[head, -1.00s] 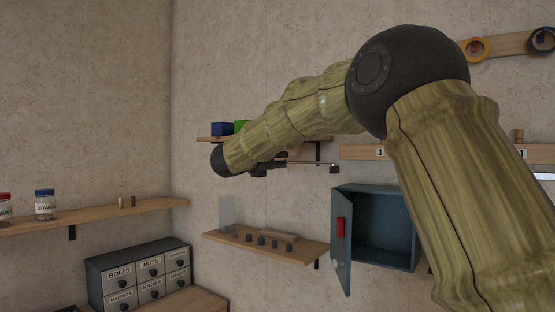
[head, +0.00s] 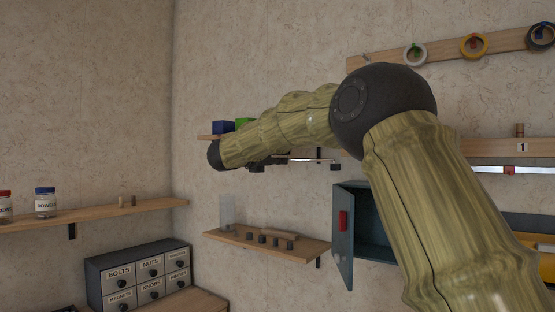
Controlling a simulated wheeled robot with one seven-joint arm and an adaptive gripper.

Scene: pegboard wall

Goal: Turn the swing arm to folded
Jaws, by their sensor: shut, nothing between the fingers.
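The swing arm looks like a thin pale bar (head: 305,160) below the small upper shelf, with a dark block at its right end (head: 336,166). Its left end runs behind my arm, so its pivot is hidden. My gripper (head: 258,167) is a small dark shape under the far end of my arm, near the bar's left part. It is shut and holds nothing. I cannot tell whether it touches the bar.
The upper shelf holds a blue box (head: 223,127) and a green box (head: 243,122). Below is a wooden shelf (head: 225,239) with small dark pegs and a clear panel. A blue-grey cabinet (head: 366,222) stands with its door open. A rail of tape rolls (head: 473,46) hangs upper right.

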